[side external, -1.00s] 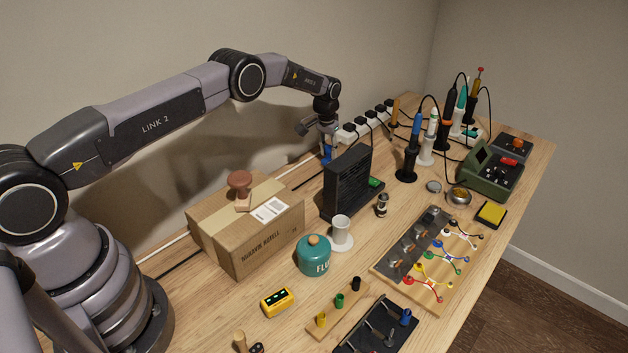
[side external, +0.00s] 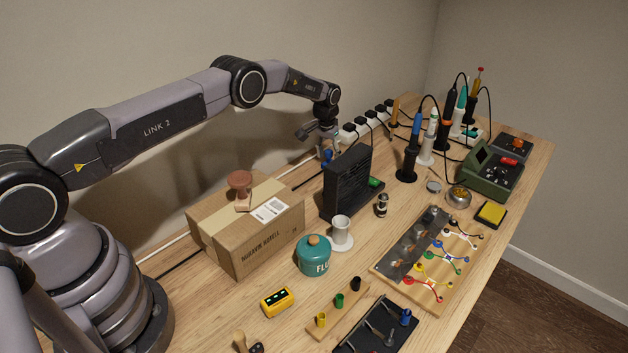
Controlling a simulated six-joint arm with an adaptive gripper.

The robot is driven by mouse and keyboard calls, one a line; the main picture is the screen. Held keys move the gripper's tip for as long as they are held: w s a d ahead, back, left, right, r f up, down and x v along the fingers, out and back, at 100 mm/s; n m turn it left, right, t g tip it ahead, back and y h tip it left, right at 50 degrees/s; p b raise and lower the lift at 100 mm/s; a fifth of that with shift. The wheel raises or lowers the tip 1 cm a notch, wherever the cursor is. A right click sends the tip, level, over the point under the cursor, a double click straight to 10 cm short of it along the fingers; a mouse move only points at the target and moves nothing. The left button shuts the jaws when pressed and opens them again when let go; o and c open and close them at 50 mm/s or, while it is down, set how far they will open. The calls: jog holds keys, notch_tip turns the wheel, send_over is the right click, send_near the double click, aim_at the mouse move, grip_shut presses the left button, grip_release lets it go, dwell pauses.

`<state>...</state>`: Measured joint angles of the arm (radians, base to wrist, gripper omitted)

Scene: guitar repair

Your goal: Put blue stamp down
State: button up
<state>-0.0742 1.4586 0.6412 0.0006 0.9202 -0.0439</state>
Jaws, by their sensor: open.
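A small blue object (side external: 328,156), likely the blue stamp, shows at the back of the table. It is just left of the black upright panel (side external: 347,180), which hides part of it. My gripper (side external: 319,138) is open just above and beside the blue object. It is too small in the picture to tell whether a finger still touches it.
A cardboard box (side external: 250,240) with a brown stamp (side external: 241,188) on top stands to the left. A white power strip (side external: 362,125) runs along the wall behind. A white cup-like holder (side external: 341,232) and a teal flux pot (side external: 313,257) stand in front.

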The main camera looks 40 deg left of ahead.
jog(key=s+d+r+t, duration=0.1)
jog(key=s+r, duration=0.2)
jog(key=r, duration=1)
jog(key=s+d+r, duration=0.1)
jog(key=s+r, duration=0.3)
jog(key=r, duration=1)
jog(key=s+d+r+t, duration=0.1)
jog(key=s+r, duration=1.1)
jog(key=s+d+r+m+t, duration=0.1)
jog(key=s+r, duration=0.3)
jog(key=s, duration=1.1)
jog(key=s+f+t, duration=0.1)
jog(key=s+f, duration=0.3)
jog(key=s, duration=1)
jog(key=shift+s+d, duration=0.4)
